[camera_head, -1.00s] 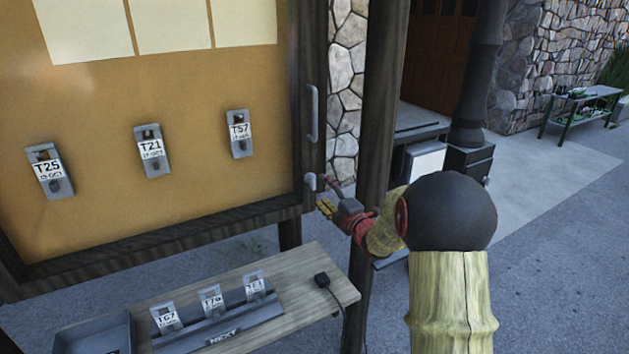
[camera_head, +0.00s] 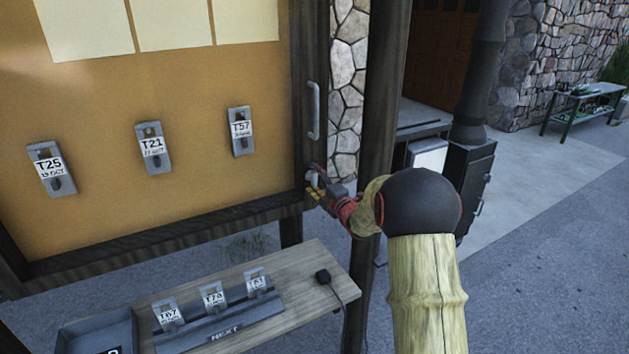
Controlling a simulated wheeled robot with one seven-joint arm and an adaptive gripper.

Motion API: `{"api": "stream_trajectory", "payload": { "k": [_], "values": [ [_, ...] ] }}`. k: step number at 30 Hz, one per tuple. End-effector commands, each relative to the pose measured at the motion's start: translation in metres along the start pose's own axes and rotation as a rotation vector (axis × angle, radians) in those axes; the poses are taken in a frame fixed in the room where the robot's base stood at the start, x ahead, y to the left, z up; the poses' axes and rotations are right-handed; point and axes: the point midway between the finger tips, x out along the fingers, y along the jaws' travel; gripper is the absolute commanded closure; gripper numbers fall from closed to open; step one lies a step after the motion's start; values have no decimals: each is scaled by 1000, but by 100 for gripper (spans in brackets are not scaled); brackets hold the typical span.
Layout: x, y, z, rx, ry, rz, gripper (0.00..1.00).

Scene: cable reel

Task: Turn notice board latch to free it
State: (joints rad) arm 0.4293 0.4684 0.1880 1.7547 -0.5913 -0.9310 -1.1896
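The notice board (camera_head: 90,100) has a dark wooden frame and an orange-brown panel. Its small grey latch (camera_head: 312,179) sits low on the right side of the frame, below a long grey handle (camera_head: 314,110). My gripper (camera_head: 314,185) is at the latch, with its fingers around or right beside it. The fingers are small in view and partly overlap the latch, so I cannot tell whether they touch it or are closed on it.
Grey tag holders T25 (camera_head: 51,170), T21 (camera_head: 154,148) and T57 (camera_head: 240,132) hang on the panel. A wooden shelf (camera_head: 300,300) below carries more tags in a grey rack (camera_head: 225,328). A dark post (camera_head: 376,80) stands close behind my arm.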

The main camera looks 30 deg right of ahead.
Motion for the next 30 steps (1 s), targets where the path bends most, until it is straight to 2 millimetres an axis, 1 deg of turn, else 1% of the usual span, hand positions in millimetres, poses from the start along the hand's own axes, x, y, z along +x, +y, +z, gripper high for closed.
{"api": "stream_trajectory", "payload": {
  "k": [2,22,30],
  "values": [
    [0,0,0,0,0,0,43],
    [0,0,0,0,0,-1,81],
    [0,-1,0,29,0,0,81]
  ]
}}
